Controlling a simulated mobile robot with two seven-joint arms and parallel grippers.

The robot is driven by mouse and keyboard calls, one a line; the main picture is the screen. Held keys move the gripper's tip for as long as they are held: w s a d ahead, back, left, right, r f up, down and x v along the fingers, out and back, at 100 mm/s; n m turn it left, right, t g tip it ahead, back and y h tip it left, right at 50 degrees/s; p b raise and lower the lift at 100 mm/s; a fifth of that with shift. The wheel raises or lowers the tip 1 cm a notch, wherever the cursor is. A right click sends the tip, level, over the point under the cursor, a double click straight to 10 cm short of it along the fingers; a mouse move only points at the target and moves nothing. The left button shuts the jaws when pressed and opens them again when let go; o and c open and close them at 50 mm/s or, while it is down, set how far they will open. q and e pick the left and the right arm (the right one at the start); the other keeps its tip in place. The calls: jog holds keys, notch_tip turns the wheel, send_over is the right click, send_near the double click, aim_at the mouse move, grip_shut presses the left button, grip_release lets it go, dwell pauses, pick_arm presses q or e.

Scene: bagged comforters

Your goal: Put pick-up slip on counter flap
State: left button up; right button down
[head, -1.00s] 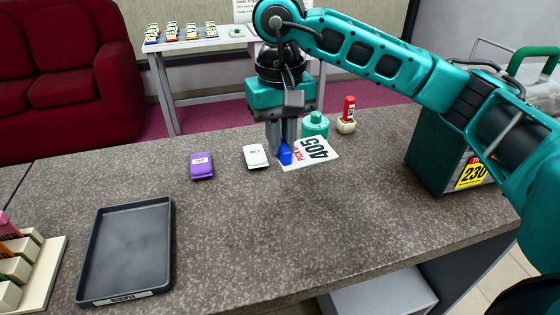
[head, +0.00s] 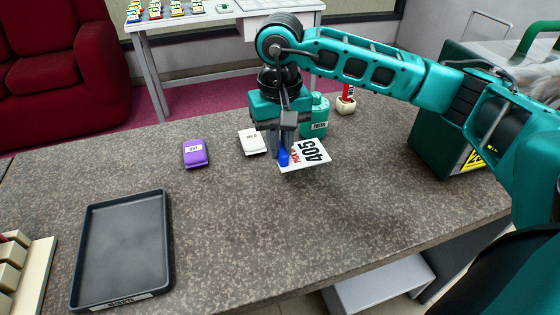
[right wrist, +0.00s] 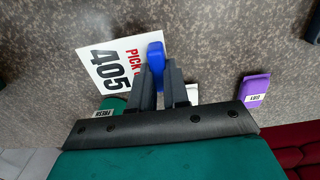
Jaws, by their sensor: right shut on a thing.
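The pick-up slip (head: 308,154) is a white card with a large black 405, red print and a blue grip tab (head: 283,157). My right gripper (head: 278,152) points down and is shut on the slip's blue tab. In the right wrist view the slip (right wrist: 108,58) reaches out to the left of the fingers (right wrist: 160,80), with its blue tab (right wrist: 156,54) at their tips. The slip seems to be held just above the speckled counter (head: 235,220). A seam crosses the counter at the far left; I cannot tell which part is the flap. My left gripper is out of view.
A white block (head: 252,141) and a purple block (head: 195,153) lie left of the gripper. A teal bottle (head: 314,118) and a red stamp (head: 347,98) stand behind the slip. A dark tray (head: 124,250) lies front left. A green box (head: 440,125) stands right. The counter's middle is clear.

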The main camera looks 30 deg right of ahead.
aim_at(280, 177)
jog(key=shift+f, duration=2.6)
jog(key=shift+f, duration=0.1)
jog(key=shift+f, duration=0.1)
jog(key=c, duration=1.1)
grip_release()
